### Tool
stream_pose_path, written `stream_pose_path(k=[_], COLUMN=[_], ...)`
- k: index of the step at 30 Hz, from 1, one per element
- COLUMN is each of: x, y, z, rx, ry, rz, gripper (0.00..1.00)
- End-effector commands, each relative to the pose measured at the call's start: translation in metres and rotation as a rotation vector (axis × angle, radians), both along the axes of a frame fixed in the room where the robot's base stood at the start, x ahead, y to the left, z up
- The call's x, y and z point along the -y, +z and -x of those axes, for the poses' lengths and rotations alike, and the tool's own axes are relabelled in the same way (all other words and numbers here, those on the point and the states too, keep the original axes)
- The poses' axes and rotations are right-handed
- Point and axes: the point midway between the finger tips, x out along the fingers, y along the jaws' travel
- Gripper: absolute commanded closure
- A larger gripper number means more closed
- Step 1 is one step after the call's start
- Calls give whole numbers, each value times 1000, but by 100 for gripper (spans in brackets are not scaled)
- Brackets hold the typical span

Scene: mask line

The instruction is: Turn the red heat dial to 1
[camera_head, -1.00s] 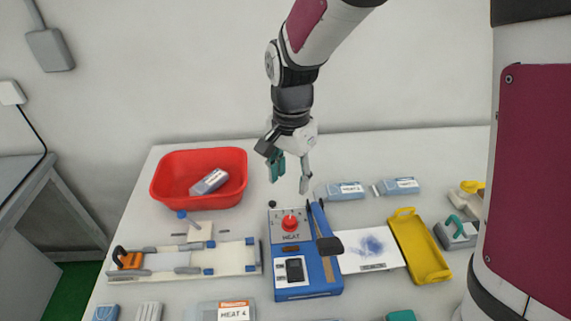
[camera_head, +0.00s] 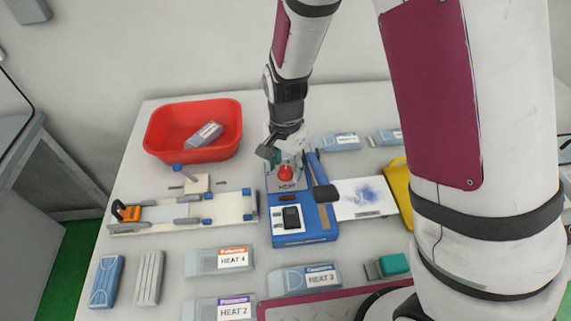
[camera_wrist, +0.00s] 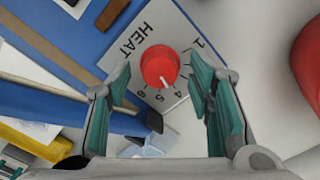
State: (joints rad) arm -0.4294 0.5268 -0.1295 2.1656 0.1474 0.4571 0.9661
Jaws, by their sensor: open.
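The red heat dial (camera_head: 286,174) sits on the grey HEAT plate at the back of the blue machine (camera_head: 305,224). In the wrist view the dial (camera_wrist: 158,62) is round, with a white pointer mark on its lower edge, aimed roughly between 4 and 5. The printed 1 shows at the plate's upper right. My gripper (camera_wrist: 160,74) is open, its teal-padded fingers on either side of the dial with gaps between. In the head view my gripper (camera_head: 283,158) hangs right over the dial and partly covers the plate. I cannot tell its exact height.
A black-ended lever (camera_head: 324,192) stands beside the dial's right. A red bin (camera_head: 160,140) is at the back left, a white strip fixture (camera_head: 180,212) left of the machine. Several labelled boxes, including HEAT 4 (camera_head: 205,262), lie in front. A yellow tray (camera_head: 397,185) is to the right.

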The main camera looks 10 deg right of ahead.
Motion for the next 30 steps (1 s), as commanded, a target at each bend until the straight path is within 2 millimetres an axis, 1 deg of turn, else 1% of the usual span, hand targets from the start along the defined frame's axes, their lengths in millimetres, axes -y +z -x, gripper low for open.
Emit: stream_pose_path(k=[8,9,11,12,14,15,23,30], x=[0,0,0,0,0,0,0,0], y=[-1,-1,-1,-1,-1,-1,-1,-1], z=[0,0,0,0,0,0,0,0], rx=[0,0,0,0,0,0,0,0], ry=[0,0,0,0,0,0,14,111], rz=[0,0,0,0,0,0,0,0], gripper=[52,61,75,84,98,100,100,100])
